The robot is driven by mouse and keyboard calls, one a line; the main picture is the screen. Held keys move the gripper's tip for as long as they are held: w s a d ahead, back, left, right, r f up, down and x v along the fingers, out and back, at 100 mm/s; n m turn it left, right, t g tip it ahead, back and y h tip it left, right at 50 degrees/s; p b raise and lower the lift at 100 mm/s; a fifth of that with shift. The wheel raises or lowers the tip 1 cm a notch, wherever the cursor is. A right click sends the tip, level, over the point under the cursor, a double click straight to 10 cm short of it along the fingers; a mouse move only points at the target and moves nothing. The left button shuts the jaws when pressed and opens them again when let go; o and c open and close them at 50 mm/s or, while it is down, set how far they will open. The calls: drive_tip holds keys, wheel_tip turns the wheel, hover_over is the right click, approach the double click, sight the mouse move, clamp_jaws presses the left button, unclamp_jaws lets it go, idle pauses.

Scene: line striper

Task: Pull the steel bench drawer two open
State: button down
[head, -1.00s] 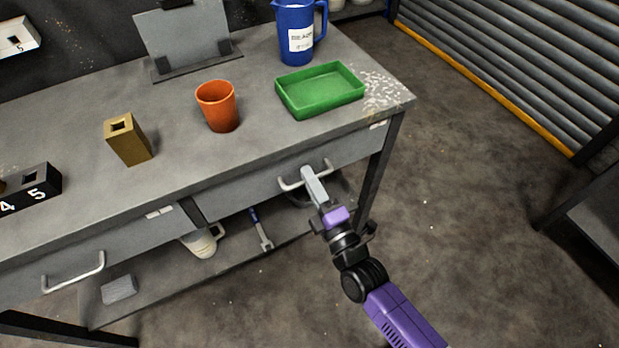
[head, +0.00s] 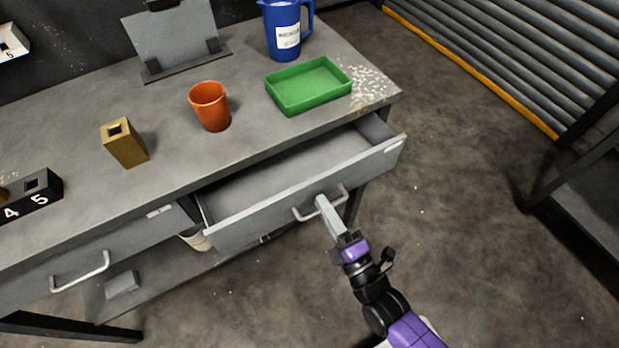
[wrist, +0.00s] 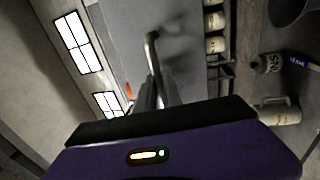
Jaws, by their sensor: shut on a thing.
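The right drawer (head: 310,206) of the grey steel bench (head: 75,199) stands pulled well out, and its visible inside looks empty. My gripper (head: 324,204) is shut on the drawer's bar handle (head: 305,216) near the handle's middle. In the wrist view, the handle (wrist: 152,50) runs between my gripper's fingers (wrist: 156,92), in front of the grey drawer face. The left drawer's handle (head: 80,272) is free, and that drawer is closed.
On the bench top are a green tray (head: 309,88), an orange cup (head: 210,106), a blue jug (head: 284,30), a brass block (head: 125,143) and a black numbered block (head: 30,195). The floor (head: 470,230) right of the arm is clear. Another table (head: 580,205) stands at far right.

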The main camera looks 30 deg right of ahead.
drive_tip(key=s, duration=1)
drive_tip(key=shift+s+p, duration=0.3)
drive_tip(key=shift+p, duration=0.05)
drive_tip(key=shift+f, duration=0.1)
drive_tip(key=c, duration=1.8)
unclamp_jaws()
drive_tip(key=shift+o, duration=0.2)
drive_tip(key=s+f, duration=0.1)
drive_tip(key=s, duration=0.6)
drive_tip(key=shift+s+f+b, duration=0.2)
drive_tip(key=shift+s+b, duration=0.1)
drive_tip(key=shift+b, duration=0.15)
